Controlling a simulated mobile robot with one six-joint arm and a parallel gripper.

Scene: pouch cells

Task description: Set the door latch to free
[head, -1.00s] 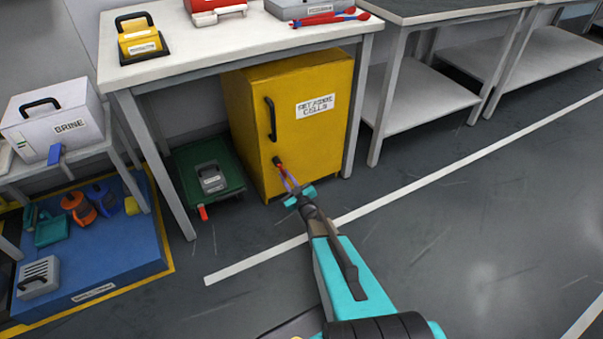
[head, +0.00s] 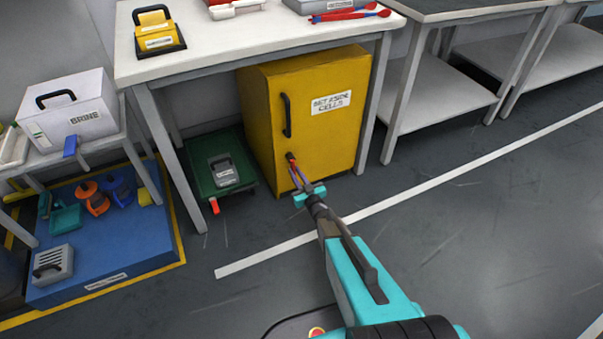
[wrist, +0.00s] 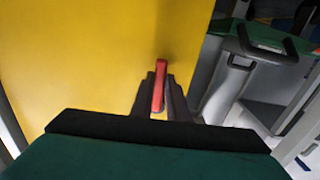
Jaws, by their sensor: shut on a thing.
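The yellow cabinet (head: 318,120) labelled for set-aside cells stands under the white workbench with its door shut. Its black handle (head: 286,116) is on the left of the door. The door latch, a small red lever (wrist: 159,86), sits below the handle and fills the gap between my fingers in the wrist view. My gripper (head: 296,172) reaches to the lower left of the door and is shut on the latch. In the wrist view my gripper (wrist: 160,95) has a dark finger on each side of the red lever. The latch's base is mostly hidden in the head view.
A green trolley (head: 200,183) with a grey case stands left of the cabinet. A blue platform (head: 130,245) with several items lies further left. The bench leg (head: 372,105) is close on the cabinet's right. The floor in front is clear.

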